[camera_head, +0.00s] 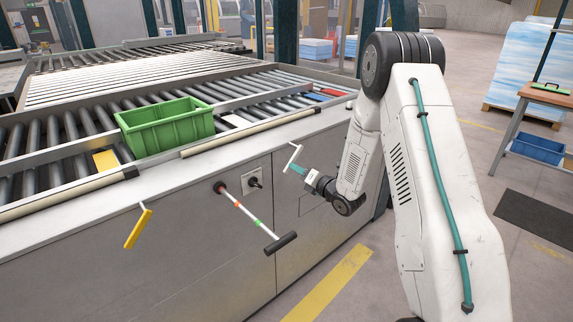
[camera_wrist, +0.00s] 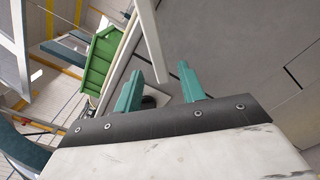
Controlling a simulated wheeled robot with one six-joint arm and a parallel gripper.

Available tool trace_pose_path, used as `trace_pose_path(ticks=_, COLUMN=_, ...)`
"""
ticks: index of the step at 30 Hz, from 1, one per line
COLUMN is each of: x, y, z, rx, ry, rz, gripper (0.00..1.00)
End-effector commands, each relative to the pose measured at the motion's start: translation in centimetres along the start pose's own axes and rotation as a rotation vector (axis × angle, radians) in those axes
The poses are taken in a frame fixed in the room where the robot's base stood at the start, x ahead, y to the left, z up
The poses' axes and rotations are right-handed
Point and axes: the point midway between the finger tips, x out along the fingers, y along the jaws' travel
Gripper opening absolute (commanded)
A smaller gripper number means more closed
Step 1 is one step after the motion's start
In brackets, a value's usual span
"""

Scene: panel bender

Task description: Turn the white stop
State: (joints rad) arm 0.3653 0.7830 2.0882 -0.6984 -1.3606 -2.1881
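The white stop (camera_head: 294,157) is a thin white bar at the front edge of the machine, tilted, with its upper end leaning right. My gripper (camera_head: 299,170) is close to its lower part from the right. In the wrist view the white stop (camera_wrist: 149,40) comes down from the top, its lower end between the two teal fingertips of my gripper (camera_wrist: 158,70) or just beyond them. The fingers are apart, with gaps on both sides of the bar. I cannot tell whether the bar is fully within the fingers' depth.
A yellow stop (camera_head: 138,229) hangs at the machine's front left. A lever with a black grip (camera_head: 281,242) sticks out left of my gripper. A green crate (camera_head: 166,128) stands on the rollers; it also shows in the wrist view (camera_wrist: 97,62). The floor in front is clear.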

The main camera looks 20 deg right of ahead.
Motion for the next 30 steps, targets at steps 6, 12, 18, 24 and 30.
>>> trace_pose_path(ticks=6, x=3.7, y=0.1, z=0.0, rx=0.001, ry=0.000, rz=0.003, gripper=0.40)
trace_pose_path(ticks=12, x=6.1, y=0.1, z=0.0, rx=0.002, ry=-0.001, rz=0.001, gripper=0.40)
trace_pose_path(ticks=18, x=6.8, y=0.0, z=0.0, rx=0.004, ry=-0.001, rz=0.000, gripper=0.40)
trace_pose_path(ticks=24, x=6.8, y=0.0, z=0.0, rx=0.004, ry=-0.001, rz=0.000, gripper=0.32)
trace_pose_path(ticks=30, x=6.7, y=0.0, z=0.0, rx=0.004, ry=-0.001, rz=0.000, gripper=0.00)
